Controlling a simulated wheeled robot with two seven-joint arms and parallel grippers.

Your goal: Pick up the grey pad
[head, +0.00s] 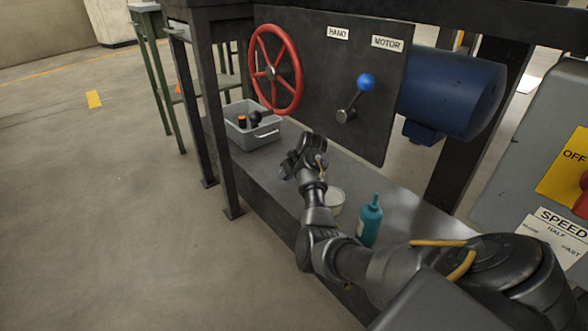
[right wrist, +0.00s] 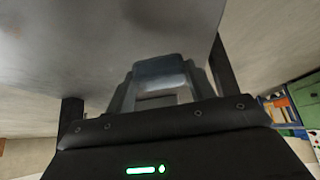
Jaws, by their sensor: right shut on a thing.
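The grey pad (right wrist: 160,72) shows in the right wrist view as a small block with rounded edges, held across the fingertips of my right gripper (right wrist: 162,92). In the head view, my right gripper (head: 289,166) is over the dark shelf, just in front of the grey bin. The pad is hard to make out there against the dark gripper. The right wrist view also shows a broad grey surface close beyond the pad; I cannot tell whether the pad touches it. My left gripper is not in view.
A grey bin (head: 236,134) with dark items stands on the shelf (head: 262,178). A white bowl (head: 335,200) and a teal bottle (head: 370,222) stand beside my right arm. The red handwheel (head: 297,80) and blue-knobbed lever (head: 364,83) jut from the panel above. The floor at left is clear.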

